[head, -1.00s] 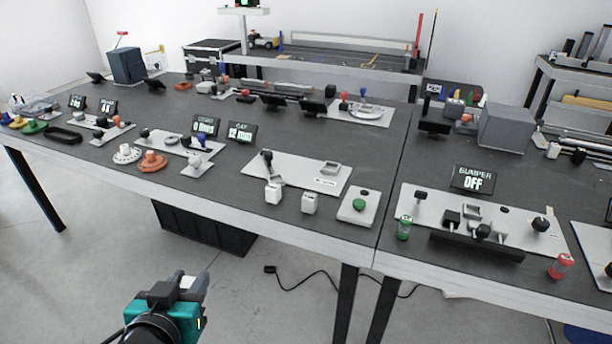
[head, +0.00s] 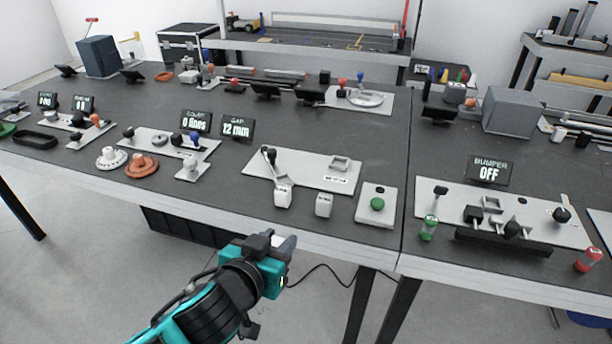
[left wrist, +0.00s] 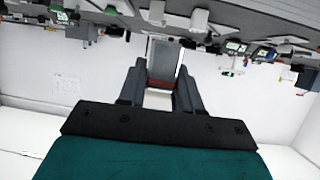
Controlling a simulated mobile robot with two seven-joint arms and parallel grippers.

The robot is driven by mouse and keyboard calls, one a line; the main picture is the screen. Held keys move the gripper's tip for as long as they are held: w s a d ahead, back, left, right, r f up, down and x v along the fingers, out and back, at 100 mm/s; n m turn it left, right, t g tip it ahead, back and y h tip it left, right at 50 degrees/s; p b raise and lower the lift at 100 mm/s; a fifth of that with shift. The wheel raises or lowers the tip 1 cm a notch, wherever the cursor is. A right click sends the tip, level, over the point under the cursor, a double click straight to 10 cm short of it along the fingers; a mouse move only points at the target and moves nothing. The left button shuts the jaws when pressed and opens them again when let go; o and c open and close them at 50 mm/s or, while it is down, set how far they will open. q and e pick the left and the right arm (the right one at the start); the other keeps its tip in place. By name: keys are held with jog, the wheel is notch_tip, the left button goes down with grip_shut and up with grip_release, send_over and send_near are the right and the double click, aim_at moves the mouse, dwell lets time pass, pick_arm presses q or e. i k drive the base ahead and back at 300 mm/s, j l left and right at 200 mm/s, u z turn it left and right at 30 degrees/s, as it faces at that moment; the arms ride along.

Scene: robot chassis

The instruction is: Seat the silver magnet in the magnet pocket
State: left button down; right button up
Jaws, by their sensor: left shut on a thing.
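My left gripper (head: 284,243) is in front of the table's near edge, below the plate with the raised square frame (head: 340,163). In the left wrist view its two fingers are shut on a grey, silver-looking block (left wrist: 163,58) with a dark red band, which I take for the silver magnet. I cannot tell for sure which recess is the magnet pocket. My right gripper is not in view.
A display (head: 237,128) reads 12 mm. To the right is a plate with a black bar (head: 503,242) and a BUMPER OFF display (head: 488,171). The floor in front is free.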

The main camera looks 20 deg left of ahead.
aim_at(270, 154)
jog(key=j+z, duration=0.3)
jog(key=i+j+z, duration=0.1)
jog(key=j+z, duration=0.2)
jog(key=j, duration=0.15)
jog(key=j+z, duration=0.35)
jog(key=j, duration=0.4)
